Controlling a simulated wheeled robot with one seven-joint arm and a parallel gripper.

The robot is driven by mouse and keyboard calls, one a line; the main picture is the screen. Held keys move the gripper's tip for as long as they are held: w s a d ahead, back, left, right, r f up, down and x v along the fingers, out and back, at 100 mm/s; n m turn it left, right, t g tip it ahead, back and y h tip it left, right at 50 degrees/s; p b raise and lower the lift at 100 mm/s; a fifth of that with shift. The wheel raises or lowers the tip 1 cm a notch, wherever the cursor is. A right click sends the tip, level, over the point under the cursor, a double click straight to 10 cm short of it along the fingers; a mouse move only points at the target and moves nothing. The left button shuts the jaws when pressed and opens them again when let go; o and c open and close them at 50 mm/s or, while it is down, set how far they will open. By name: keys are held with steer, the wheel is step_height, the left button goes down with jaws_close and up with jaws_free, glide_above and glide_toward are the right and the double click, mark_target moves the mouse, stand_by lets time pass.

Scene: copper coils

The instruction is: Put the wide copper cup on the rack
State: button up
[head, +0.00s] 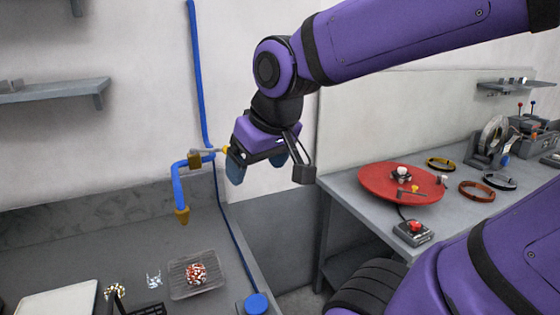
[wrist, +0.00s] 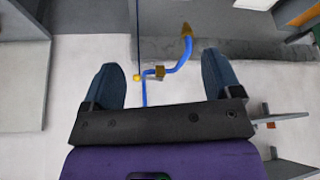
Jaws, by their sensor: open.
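I cannot make out a wide copper cup in either view. My gripper (head: 257,164) is raised in front of the wall, well above the counter. In the wrist view my gripper (wrist: 160,60) shows two blue fingers wide apart with nothing between them. The blue pipe with a brass end (wrist: 186,38) lies beyond the fingers.
On the right table are a red disc (head: 375,187) with small parts, a red-button box (head: 414,232) and a copper-coloured ring (head: 477,191). A wall shelf (head: 50,92) hangs at left.

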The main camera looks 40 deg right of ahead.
steer(key=s, duration=0.1)
steer(key=s+r, duration=0.1)
steer(key=s, duration=0.1)
steer(key=s+r, duration=0.1)
steer(key=s, duration=0.1)
steer(key=shift+s+d, duration=0.15)
steer(key=shift+s, duration=0.1)
